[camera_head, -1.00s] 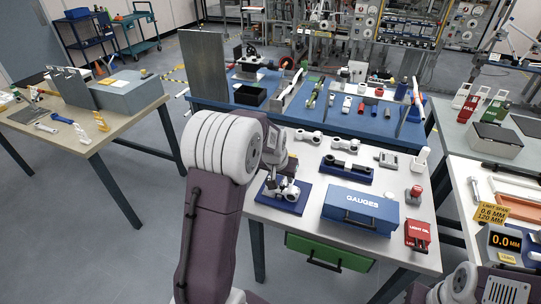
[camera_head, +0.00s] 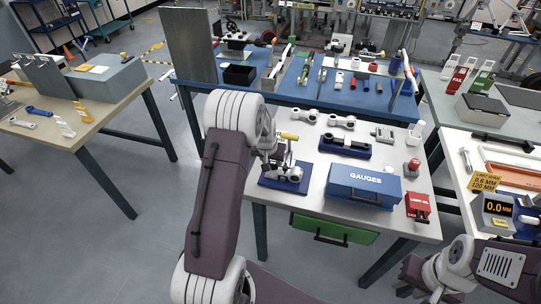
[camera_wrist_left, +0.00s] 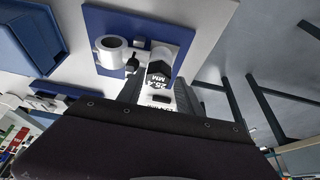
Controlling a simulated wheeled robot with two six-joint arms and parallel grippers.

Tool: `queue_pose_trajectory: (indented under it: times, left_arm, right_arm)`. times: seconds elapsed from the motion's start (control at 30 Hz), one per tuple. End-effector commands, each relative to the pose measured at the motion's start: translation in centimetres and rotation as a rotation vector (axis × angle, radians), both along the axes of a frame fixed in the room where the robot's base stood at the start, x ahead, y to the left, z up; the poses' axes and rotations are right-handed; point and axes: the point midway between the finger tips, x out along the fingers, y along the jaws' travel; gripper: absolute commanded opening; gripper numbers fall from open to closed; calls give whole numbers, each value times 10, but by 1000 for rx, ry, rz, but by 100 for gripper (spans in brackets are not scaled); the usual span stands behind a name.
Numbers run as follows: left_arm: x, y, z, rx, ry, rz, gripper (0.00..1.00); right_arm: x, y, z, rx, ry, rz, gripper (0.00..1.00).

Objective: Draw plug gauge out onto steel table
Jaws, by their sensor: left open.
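The plug gauge (camera_wrist_left: 159,67), with a dark end and a white body marked 25.4 MM, shows in the left wrist view. It stands over a blue base plate (camera_wrist_left: 100,20) beside a metal ring end (camera_wrist_left: 113,46). My left gripper (camera_wrist_left: 160,92) is open, with a dark finger on each side of the gauge; contact cannot be told. In the head view the blue base plate (camera_head: 272,182) lies at the left front of the steel table (camera_head: 256,208), and my left arm partly hides the gripper and gauge.
A blue GAUGES box (camera_head: 364,187) stands right of the plate. A red lockout box (camera_head: 418,207) is near the right edge. Loose connecting rods (camera_head: 341,121) and a blue fixture (camera_head: 345,147) lie behind. A yellow-ended piece (camera_head: 289,136) shows behind my left wrist.

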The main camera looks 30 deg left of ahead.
Motion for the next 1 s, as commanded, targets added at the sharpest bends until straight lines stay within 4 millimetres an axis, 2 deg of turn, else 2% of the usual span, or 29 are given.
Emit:
queue_pose_trajectory:
  times: [0.1,0.2,0.5,0.6,0.67,0.77,0.8,0.9,1.0]
  left_arm:
    - [7,1,-17,0,1,-1,42]
    - [10,2,-25,0,0,-1,42]
    - [12,3,-28,1,-2,-1,42]
    - [12,3,-28,1,-2,-1,15]
    - [12,3,-28,1,-1,-1,0]
    - [12,3,-28,1,-1,-1,0]
    - [11,3,-28,1,-1,-1,28]
    - [11,3,-28,0,0,-1,0]
    - [11,3,-28,0,0,-1,0]
  right_arm:
    - [0,0,2,0,0,0,36]
    - [0,0,2,0,0,0,36]
    - [0,0,2,0,0,0,36]
    - [0,0,2,0,0,0,36]
    - [0,0,2,0,0,0,36]
    - [0,0,2,0,0,0,36]
    - [0,0,2,0,0,0,36]
    - [0,0,2,0,0,0,36]
    - [0,0,2,0,0,0,36]
